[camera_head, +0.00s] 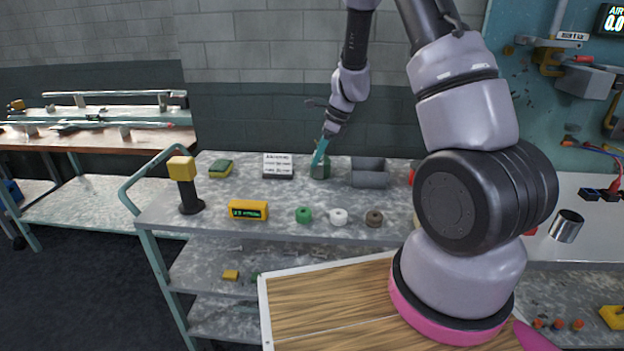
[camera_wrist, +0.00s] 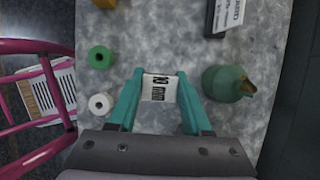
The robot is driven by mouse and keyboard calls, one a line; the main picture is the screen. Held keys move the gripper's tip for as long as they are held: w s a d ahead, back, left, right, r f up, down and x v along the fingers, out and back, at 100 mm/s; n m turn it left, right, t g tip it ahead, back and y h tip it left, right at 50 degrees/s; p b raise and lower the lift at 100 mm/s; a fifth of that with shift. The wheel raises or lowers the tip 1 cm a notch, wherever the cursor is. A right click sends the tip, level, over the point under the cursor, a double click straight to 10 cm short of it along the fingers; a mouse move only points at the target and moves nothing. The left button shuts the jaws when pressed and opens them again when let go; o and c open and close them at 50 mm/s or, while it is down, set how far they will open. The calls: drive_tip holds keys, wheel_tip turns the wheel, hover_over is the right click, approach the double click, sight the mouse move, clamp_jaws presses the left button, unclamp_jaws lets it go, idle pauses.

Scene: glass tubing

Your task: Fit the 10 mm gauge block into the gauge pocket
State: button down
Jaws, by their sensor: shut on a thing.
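My gripper (camera_wrist: 159,80) has teal fingers and is shut on a small white block with black "10 mm" lettering, the 10 mm gauge block (camera_wrist: 159,88). The block sits between the fingertips in the wrist view, above the grey speckled top of the cart (camera_head: 215,200). In the head view my gripper (camera_head: 318,158) is over the cart, in front of a green bottle (camera_head: 320,171), and the block cannot be made out there. I cannot identify the gauge pocket in either view.
The cart also holds a yellow display box (camera_head: 248,209), a sign (camera_head: 278,166), a brown roll (camera_head: 374,218), a grey bin (camera_head: 369,174) and a yellow-topped post (camera_head: 183,180).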

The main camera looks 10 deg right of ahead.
sight(317, 177)
wheel_tip(317, 177, down, 8)
drive_tip(key=shift+r, duration=0.2)
drive_tip(key=shift+f, duration=0.1)
drive_tip(key=shift+c, duration=1.7)
unclamp_jaws()
